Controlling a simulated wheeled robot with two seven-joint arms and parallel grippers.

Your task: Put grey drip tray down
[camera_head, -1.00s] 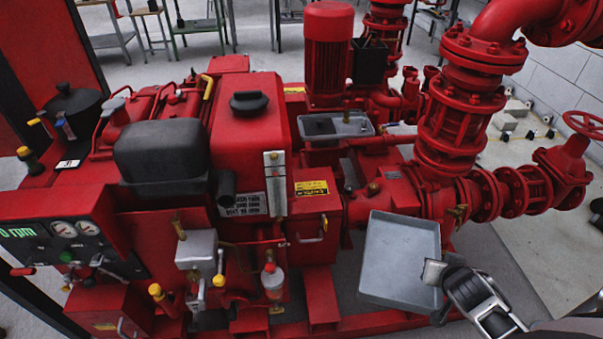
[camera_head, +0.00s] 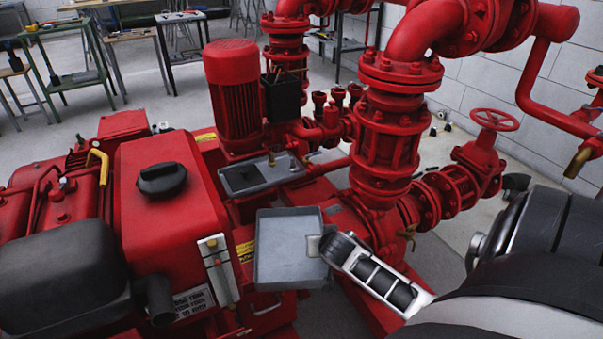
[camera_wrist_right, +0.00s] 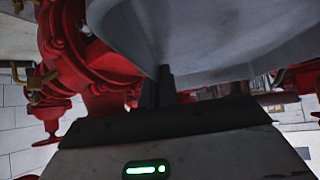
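The grey drip tray (camera_head: 285,265) is a shallow rectangular pan with a raised rim. It is held in the air in front of the pumpset, left of the big red vertical pipe. My right gripper (camera_head: 327,243) is shut on the tray's right edge. In the right wrist view the tray (camera_wrist_right: 200,35) fills the top as a large blurred grey surface, and my gripper fingers (camera_wrist_right: 158,85) meet its edge. What lies directly under the tray is mostly hidden. My left gripper is not in view.
A second grey tray (camera_head: 240,180) with small parts sits on the pumpset behind. The red engine cover (camera_head: 160,220) stands left, the red motor (camera_head: 236,95) behind, and the flanged pipe (camera_head: 385,135) close on the right. Workbenches (camera_head: 70,75) stand far back.

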